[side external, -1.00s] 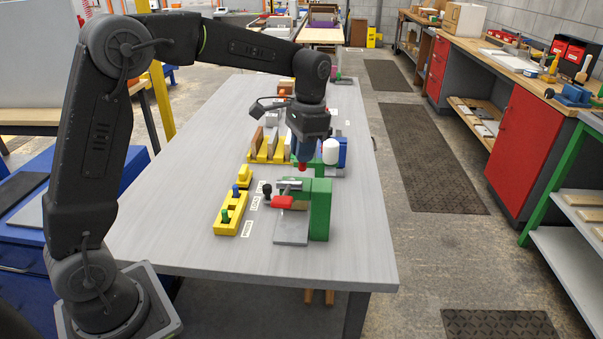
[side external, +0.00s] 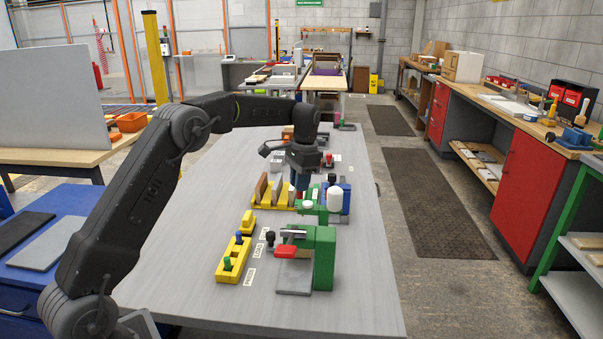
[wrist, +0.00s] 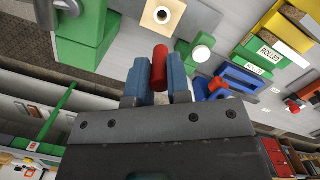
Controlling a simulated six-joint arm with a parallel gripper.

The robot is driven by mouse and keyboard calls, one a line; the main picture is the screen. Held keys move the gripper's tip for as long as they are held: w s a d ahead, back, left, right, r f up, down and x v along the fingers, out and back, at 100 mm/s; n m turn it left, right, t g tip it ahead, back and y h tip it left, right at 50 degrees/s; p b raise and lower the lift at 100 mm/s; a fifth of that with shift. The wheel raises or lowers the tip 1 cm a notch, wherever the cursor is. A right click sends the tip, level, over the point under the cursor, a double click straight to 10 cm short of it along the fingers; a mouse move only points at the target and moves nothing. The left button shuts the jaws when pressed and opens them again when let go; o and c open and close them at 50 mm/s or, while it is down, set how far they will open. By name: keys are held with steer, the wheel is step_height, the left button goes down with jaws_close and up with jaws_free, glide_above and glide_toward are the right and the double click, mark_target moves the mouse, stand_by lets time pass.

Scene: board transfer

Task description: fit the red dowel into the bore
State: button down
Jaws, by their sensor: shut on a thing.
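The red dowel (wrist: 159,68) is held between the blue fingers of my gripper (wrist: 158,84), one finger on each side, with its end sticking out past the fingertips. In the wrist view, a pale block (wrist: 144,12) with a dark round bore (wrist: 162,15) in a light ring lies beyond the dowel's end, apart from it. In the side external view, my gripper (side external: 300,182) points down over the table behind the nearer green fixture. The dowel is too small there to make out clearly, and I cannot pick out the bore.
A green fixture with a red-handled clamp (side external: 287,251) stands at the front. A white cylinder (side external: 335,199) stands close to the right of my gripper. A yellow rack (side external: 268,201) with upright boards and a yellow peg block (side external: 232,261) are left.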

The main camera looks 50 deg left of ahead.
mark_target(300, 198)
step_height(300, 198, down, 6)
steer(key=shift+f, duration=0.15)
stand_by(0.4)
steer(key=shift+f, duration=2.75)
steer(key=shift+f, duration=1.5)
steer(key=c, duration=1)
jaws_free()
step_height(300, 198, up, 14)
steer(key=w, duration=0.1)
steer(key=shift+w+d+f, duration=0.15)
steer(key=shift+w+d, duration=0.05)
steer(key=shift+w, duration=0.1)
